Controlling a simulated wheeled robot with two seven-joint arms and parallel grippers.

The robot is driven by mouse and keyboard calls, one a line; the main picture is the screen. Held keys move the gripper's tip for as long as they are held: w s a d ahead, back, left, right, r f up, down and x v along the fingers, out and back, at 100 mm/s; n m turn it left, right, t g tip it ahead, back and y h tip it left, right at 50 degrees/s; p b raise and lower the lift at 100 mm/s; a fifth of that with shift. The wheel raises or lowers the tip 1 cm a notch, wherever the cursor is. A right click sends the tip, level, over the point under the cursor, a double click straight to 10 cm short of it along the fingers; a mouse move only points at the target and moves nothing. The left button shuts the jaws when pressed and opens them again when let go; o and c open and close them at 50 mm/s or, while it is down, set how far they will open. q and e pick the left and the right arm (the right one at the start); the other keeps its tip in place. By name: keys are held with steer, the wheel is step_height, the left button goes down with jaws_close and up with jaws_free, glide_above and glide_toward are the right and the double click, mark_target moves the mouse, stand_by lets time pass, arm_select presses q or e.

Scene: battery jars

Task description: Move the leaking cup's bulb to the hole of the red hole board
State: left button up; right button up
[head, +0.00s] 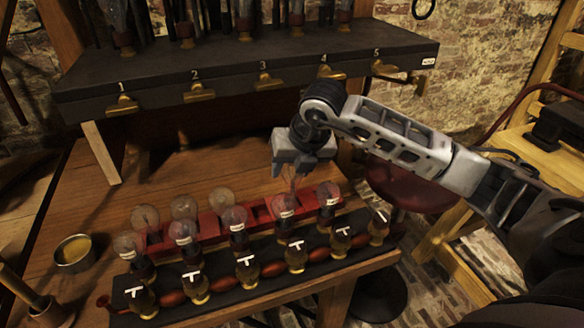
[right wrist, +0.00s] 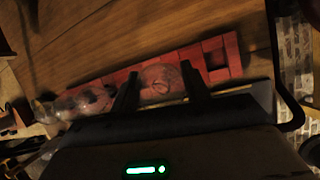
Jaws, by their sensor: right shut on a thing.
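The red hole board (head: 260,212) lies across the workbench, and it also shows in the right wrist view (right wrist: 240,52) with an empty square hole (right wrist: 217,60) near its right end. My right gripper (head: 292,180) reaches down over the board's right half. In the wrist view its fingers (right wrist: 160,85) are shut on a clear glass bulb (right wrist: 160,77), with red board behind it. Whether the bulb is seated or above the board is unclear. Unlabelled bulbs (head: 184,207) stand at the board's left part. Which cup leaks cannot be told. My left gripper is not in view.
A row of labelled glass cups (head: 183,232) stands in front of the board, with T-marked brass fittings (head: 246,272) along the front edge. A dark numbered shelf (head: 230,68) overhangs behind. A small tin (head: 75,252) stands at left. The bench behind the board is largely clear.

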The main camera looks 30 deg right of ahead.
steer(key=shift+f, duration=0.1)
stand_by(0.3)
steer(key=shift+f+b, duration=0.25)
steer(key=shift+b, duration=0.1)
steer(key=shift+f+b, duration=0.75)
steer(key=shift+b, duration=0.1)
stand_by(0.4)
steer(key=shift+f+b, duration=0.7)
